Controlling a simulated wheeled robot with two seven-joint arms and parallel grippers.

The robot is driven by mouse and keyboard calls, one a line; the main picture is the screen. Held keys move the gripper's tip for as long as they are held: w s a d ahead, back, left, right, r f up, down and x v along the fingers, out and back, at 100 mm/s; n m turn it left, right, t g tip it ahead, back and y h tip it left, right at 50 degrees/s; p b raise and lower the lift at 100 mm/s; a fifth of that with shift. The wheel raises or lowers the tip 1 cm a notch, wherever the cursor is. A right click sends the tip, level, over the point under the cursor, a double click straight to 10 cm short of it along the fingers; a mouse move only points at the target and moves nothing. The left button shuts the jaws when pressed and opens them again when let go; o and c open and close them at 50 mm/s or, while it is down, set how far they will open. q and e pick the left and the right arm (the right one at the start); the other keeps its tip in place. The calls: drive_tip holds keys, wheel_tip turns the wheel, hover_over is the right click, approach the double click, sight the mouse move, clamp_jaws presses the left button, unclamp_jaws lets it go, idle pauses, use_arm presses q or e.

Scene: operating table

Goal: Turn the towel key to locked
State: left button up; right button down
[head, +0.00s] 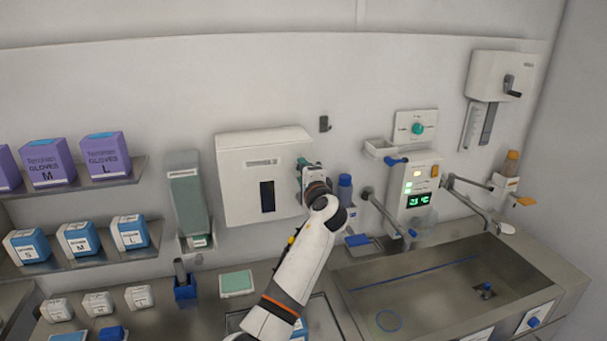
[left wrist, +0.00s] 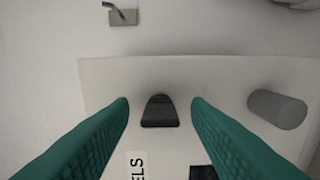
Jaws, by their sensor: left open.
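The white towel dispenser (head: 235,180) hangs on the back wall, with a dark slot low on its front. My left gripper (head: 305,166) is at the dispenser's right side and hides part of it. In the left wrist view my left gripper (left wrist: 160,105) is open, with its two teal fingers apart. A small dark key-like piece (left wrist: 158,112) on the dispenser front (left wrist: 225,75) shows between the fingers, with gaps on both sides. Whether it stands at locked cannot be read. The key is hidden in the head view.
A grey cylinder (left wrist: 277,109) is beside the fingers in the left wrist view. A wall hook (head: 324,124) is right of the dispenser. A soap dispenser (head: 188,195) hangs left of it. A blue-capped bottle (head: 345,188) and the sink (head: 440,285) are to the right.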

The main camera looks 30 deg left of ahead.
use_arm(q)
drive_tip(key=shift+d, duration=0.1)
drive_tip(key=b+v, duration=0.4)
drive_tip(key=v, duration=0.7)
drive_tip(key=shift+s+d+b, duration=0.25)
drive_tip(key=shift+s+b, duration=0.05)
drive_tip(key=shift+s, duration=0.05)
